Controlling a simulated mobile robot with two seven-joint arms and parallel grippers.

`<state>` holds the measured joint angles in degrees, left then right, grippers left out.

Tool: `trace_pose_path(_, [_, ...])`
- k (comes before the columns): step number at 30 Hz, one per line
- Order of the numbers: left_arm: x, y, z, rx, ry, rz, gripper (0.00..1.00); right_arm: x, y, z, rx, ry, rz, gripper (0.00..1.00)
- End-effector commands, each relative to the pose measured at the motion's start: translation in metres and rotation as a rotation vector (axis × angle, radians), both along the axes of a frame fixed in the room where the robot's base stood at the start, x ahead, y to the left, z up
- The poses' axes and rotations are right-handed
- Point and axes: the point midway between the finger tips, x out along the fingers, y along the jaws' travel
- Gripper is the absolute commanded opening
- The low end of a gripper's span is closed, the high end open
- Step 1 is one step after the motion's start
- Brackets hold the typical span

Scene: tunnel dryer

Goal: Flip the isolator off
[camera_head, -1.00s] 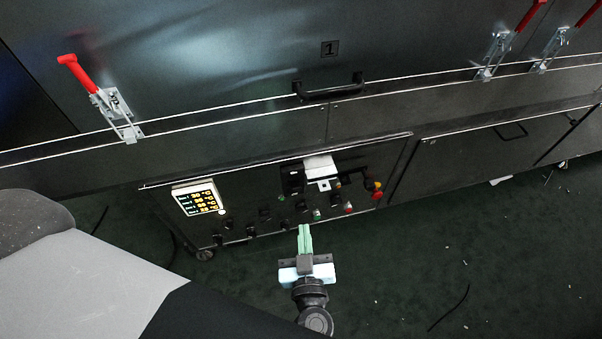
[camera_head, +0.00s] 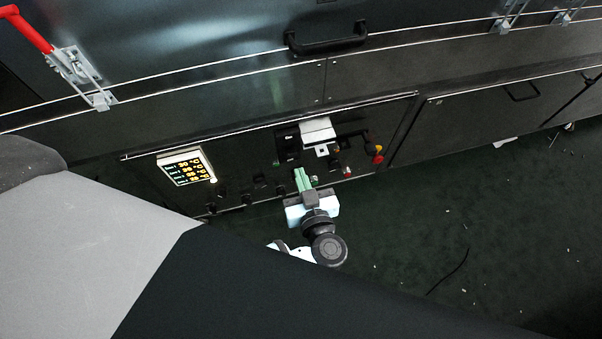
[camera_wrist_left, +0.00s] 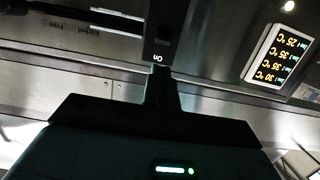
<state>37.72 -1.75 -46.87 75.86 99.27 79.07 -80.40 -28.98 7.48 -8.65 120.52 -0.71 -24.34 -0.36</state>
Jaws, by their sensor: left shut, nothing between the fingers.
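My left gripper (camera_head: 301,178) is shut and empty, its green fingertips at the lower part of the control panel (camera_head: 240,184) in the head view. In the left wrist view my gripper (camera_wrist_left: 160,88) shows as a dark silhouette. Just beyond its fingertips is a dark switch block (camera_wrist_left: 166,30) marked "on", which looks like the isolator. I cannot tell whether the fingertips touch it. In the head view the gripper partly hides that area, and the switch's position is not clear. My right gripper is not in view.
A lit temperature display (camera_head: 186,167) sits left on the panel, also in the left wrist view (camera_wrist_left: 278,54). A white box (camera_head: 317,131) and a red-and-yellow knob (camera_head: 377,154) are to the right. A black handle (camera_head: 327,42) juts out above. Dark floor (camera_head: 500,240) lies in front.

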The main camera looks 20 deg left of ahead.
Motion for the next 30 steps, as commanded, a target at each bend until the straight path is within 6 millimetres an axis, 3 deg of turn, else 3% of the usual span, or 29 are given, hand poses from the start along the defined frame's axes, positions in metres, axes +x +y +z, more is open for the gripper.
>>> trace_pose_path(12, [0.054, 0.036, -0.013, 0.002, -0.001, 0.000, 0.00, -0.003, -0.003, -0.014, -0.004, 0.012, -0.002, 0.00])
trace_pose_path(30, [0.063, 0.043, -0.014, 0.000, 0.000, 0.000, 0.00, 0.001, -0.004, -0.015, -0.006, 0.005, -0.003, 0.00])
